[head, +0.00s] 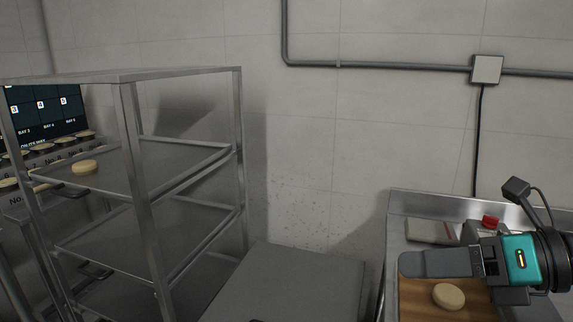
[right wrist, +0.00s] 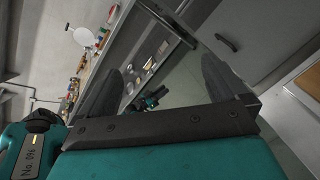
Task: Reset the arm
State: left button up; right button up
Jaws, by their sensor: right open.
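My right gripper (head: 406,264) is at the right of the head view, its fingers pointing left above a wooden board (head: 415,300). In the right wrist view its two dark fingers (right wrist: 158,62) stand wide apart with nothing held between them. A pale round disc (head: 448,296) lies on the board, just below the gripper in the picture and apart from it. My left gripper is not in view.
A metal shelf rack (head: 185,180) stands at the left with another pale disc (head: 84,167) on its upper shelf. A grey flat-topped unit (head: 290,285) with a bare top stands between rack and counter. A scale-like plate (head: 430,231) and a red object (head: 490,221) sit behind the gripper.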

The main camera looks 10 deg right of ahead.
jog(key=w+d+r+m+t+h, duration=0.15)
jog(key=w+r+m+t, duration=0.3)
jog(key=m+t, duration=0.9)
jog(key=d+f+m+g+h, duration=0.4)
jog(key=d+f+m+h, duration=0.3)
jog(key=f+m+h, duration=0.9)
jog(key=s+a+f+m+g+y, duration=0.3)
jog(key=s+f+m+g, duration=0.35)
jog(key=f, duration=0.25)
jog(key=s+a+f+m+g+y, duration=0.1)
jog(key=s+a+f+g+y, duration=0.2)
jog(key=s+a+f+g, duration=0.7)
jog(key=w+a+f+t+y, duration=0.2)
jog(key=w+f+t, duration=0.4)
jog(key=t, duration=0.3)
jog(key=shift+w+f+n+t+p, duration=0.15)
jog(key=shift+w+n+t+p, duration=0.2)
jog(key=shift+w, duration=0.25)
jog(key=shift+d, duration=0.1)
jog(key=shift+c, duration=0.2)
